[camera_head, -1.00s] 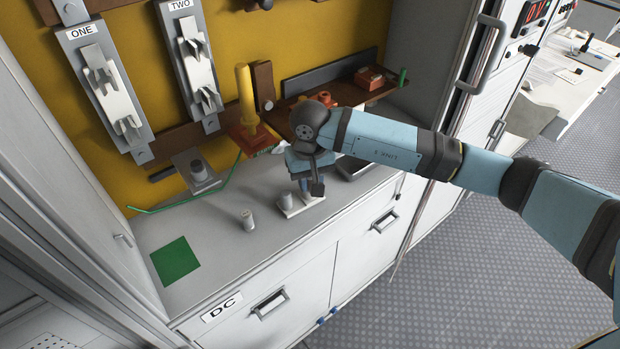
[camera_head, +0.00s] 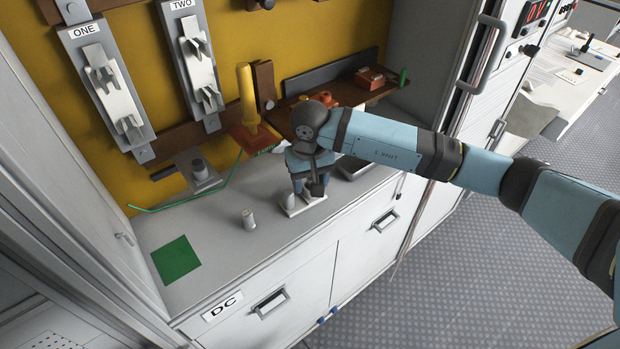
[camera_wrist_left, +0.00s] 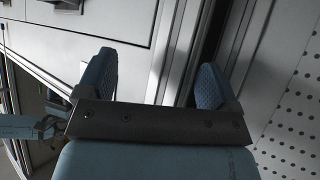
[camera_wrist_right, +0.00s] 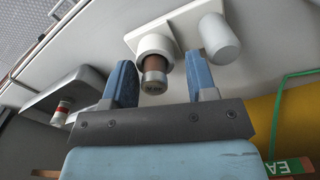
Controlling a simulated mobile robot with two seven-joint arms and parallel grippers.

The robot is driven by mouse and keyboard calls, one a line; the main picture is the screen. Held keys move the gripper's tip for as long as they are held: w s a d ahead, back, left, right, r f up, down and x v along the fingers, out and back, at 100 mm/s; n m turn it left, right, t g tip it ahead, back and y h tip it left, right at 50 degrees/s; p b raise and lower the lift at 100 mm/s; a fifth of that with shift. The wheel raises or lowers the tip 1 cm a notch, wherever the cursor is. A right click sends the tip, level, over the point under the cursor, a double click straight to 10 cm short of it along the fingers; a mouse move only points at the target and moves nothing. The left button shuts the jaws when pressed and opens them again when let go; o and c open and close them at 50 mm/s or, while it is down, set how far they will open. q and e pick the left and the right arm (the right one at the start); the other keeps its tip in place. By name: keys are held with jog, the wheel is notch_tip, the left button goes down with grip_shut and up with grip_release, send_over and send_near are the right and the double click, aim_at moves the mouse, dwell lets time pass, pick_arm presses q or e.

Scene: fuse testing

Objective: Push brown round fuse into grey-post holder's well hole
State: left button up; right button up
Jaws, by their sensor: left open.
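A white holder plate (camera_wrist_right: 176,27) carries a grey post (camera_wrist_right: 219,38) and a pale round well (camera_wrist_right: 157,44) in the right wrist view. The brown round fuse (camera_wrist_right: 153,67) stands in the well with part of its body and its grey end cap sticking out. My right gripper (camera_wrist_right: 160,64) is open, one finger on each side of the fuse with gaps. In the head view the right gripper (camera_head: 308,186) is over the white holder plate (camera_head: 312,203) and hides the fuse. My left gripper (camera_wrist_left: 152,78) is open and empty in the left wrist view, outside the head view.
A grey cylinder (camera_head: 249,219) and a green square (camera_head: 175,259) are on the counter, left of the holder.

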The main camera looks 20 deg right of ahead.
jog(key=shift+d+f, duration=0.1)
jog(key=shift+f, duration=0.1)
notch_tip(320, 180, up, 14)
jog(key=shift+b, duration=0.35)
